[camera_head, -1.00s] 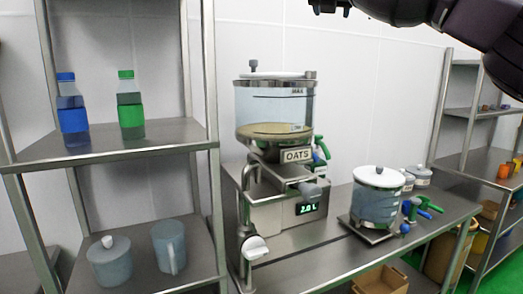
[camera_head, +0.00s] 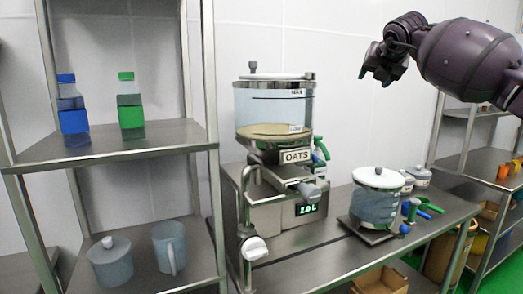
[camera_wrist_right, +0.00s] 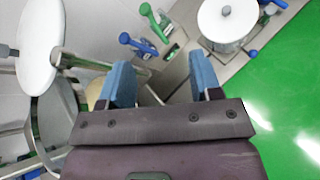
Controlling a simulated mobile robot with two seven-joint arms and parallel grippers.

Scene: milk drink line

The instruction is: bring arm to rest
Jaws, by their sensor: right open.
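My right arm (camera_head: 465,60) comes in from the upper right in the head view. Its gripper (camera_head: 373,76) hangs in the air above the bench, above the white-lidded container, touching nothing. In the right wrist view the two blue fingers of the right gripper (camera_wrist_right: 164,84) stand apart with nothing held between them. My left gripper is not in view.
The oats dispenser (camera_head: 274,130) and a white-lidded container (camera_head: 376,208) stand on the steel bench (camera_head: 310,262). At left, a shelf (camera_head: 120,149) holds a blue bottle (camera_head: 72,118) and a green bottle (camera_head: 130,115). Another shelf unit stands at right. Bare wall lies behind the arm.

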